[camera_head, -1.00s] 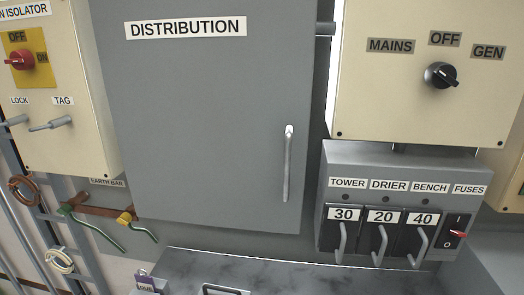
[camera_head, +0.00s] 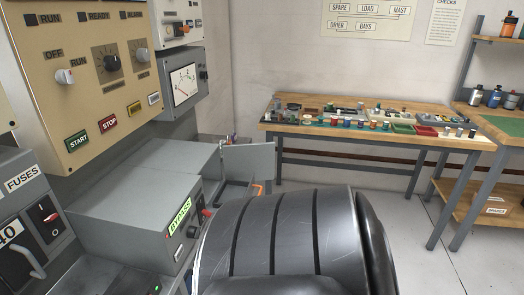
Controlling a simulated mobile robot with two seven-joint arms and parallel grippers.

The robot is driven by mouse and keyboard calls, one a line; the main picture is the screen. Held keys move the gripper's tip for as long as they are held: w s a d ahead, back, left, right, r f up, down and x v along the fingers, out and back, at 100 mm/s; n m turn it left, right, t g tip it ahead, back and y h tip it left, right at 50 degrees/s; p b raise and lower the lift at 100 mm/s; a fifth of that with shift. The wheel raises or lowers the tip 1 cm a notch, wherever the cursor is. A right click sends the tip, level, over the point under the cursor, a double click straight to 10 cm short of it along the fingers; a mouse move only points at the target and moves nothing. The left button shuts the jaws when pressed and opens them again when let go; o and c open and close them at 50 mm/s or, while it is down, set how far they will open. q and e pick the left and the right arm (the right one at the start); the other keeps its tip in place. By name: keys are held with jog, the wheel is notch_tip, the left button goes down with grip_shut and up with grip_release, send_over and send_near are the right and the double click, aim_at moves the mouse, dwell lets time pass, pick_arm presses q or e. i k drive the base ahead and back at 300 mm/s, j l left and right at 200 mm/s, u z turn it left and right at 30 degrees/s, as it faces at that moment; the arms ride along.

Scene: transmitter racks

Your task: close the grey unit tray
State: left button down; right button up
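No part is labelled as the grey unit tray. A grey box (camera_head: 135,195) with a green BYPASS label stands on the grey bench at the left. Just beyond it, a flat grey upright panel (camera_head: 248,162) stands out from the bench, with an orange handle-like part (camera_head: 258,188) below it. This may be the tray's front standing pulled out, but I cannot tell for sure. Its lower part is hidden behind a large dark rounded link of my own arm. Neither of my grippers shows.
A beige panel (camera_head: 80,75) with knobs and START and STOP buttons hangs above the bench. A wooden table (camera_head: 300,128) with small parts stands against the back wall, and shelving (camera_head: 500,210) is at the right. The floor (camera_head: 400,240) between looks clear.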

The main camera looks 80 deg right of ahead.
aim_at(228, 189)
jog(key=z, duration=2.55)
